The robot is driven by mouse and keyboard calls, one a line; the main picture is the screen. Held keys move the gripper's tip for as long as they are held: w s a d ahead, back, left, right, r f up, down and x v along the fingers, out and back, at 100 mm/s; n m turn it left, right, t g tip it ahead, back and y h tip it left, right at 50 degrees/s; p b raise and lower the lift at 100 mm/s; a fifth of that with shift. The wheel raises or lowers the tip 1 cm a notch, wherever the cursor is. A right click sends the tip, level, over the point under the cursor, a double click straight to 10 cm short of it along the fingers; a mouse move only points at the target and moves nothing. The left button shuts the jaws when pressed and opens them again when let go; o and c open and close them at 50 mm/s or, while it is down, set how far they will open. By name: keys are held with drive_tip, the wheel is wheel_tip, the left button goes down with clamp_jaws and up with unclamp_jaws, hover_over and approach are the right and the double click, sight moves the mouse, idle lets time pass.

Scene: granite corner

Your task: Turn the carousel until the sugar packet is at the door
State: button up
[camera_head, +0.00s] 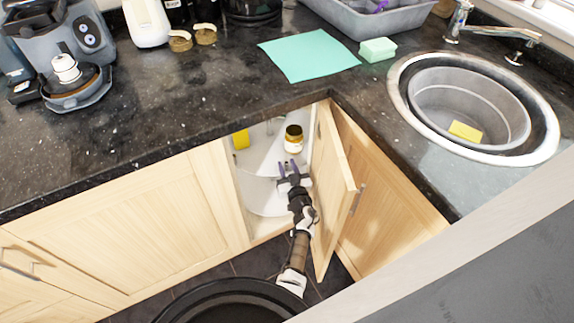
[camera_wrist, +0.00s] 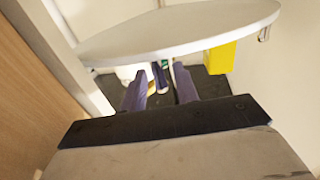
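The carousel (camera_head: 268,196) is a white round shelf inside the open corner cabinet; its rim also shows in the wrist view (camera_wrist: 180,32). A yellow packet or box (camera_head: 241,139) is at the back left of the cabinet, and a yellow block shows in the wrist view (camera_wrist: 220,58). No label is readable, so I cannot tell if it is the sugar packet. A jar with a gold-brown lid (camera_head: 294,139) stands further back. My gripper (camera_head: 290,166) reaches into the opening with its purple fingers apart (camera_wrist: 160,88). I cannot tell whether it touches the carousel.
The cabinet door (camera_head: 334,190) stands open just right of my arm. The cabinet's left panel (camera_head: 216,195) borders the opening. The dark counter (camera_head: 200,100) overhangs above. Small items (camera_wrist: 160,75) show between the fingers in the wrist view, too partial to identify.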

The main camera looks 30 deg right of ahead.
drive_tip(key=s+a, duration=0.1)
drive_tip(key=s, duration=0.5)
drive_tip(key=shift+s+p, duration=0.25)
drive_tip(key=shift+p, duration=0.05)
drive_tip(key=shift+s+a, duration=0.1)
